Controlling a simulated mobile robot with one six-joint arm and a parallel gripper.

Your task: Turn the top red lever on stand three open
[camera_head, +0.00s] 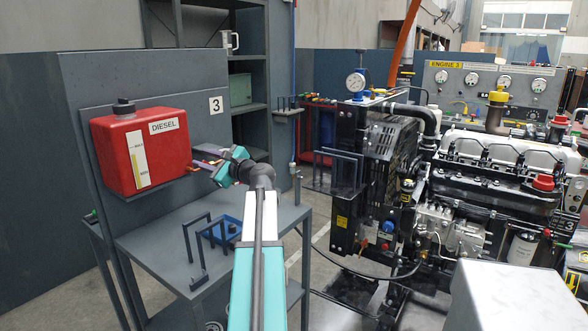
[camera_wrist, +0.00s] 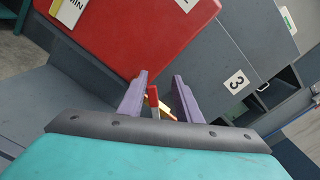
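The red diesel tank (camera_head: 140,150) is mounted on the grey panel of stand three, marked by a "3" sign (camera_head: 216,105). In the wrist view the tank (camera_wrist: 130,35) fills the upper middle. A small red lever (camera_wrist: 153,97) with a brass-coloured valve part (camera_wrist: 166,112) shows below the tank, between my two purple fingers. My gripper (camera_wrist: 160,85) is open, with a finger on each side of the lever; I cannot tell whether either touches it. In the head view my gripper (camera_head: 205,158) is at the tank's right side, and the lever is mostly hidden there.
A grey table (camera_head: 190,250) with a blue tray and dark wire racks stands below the tank. A shelf unit (camera_head: 250,90) is behind the panel. Engine 3 (camera_head: 490,170) stands to the right with a pressure gauge (camera_head: 356,82). Floor shows between table and engine.

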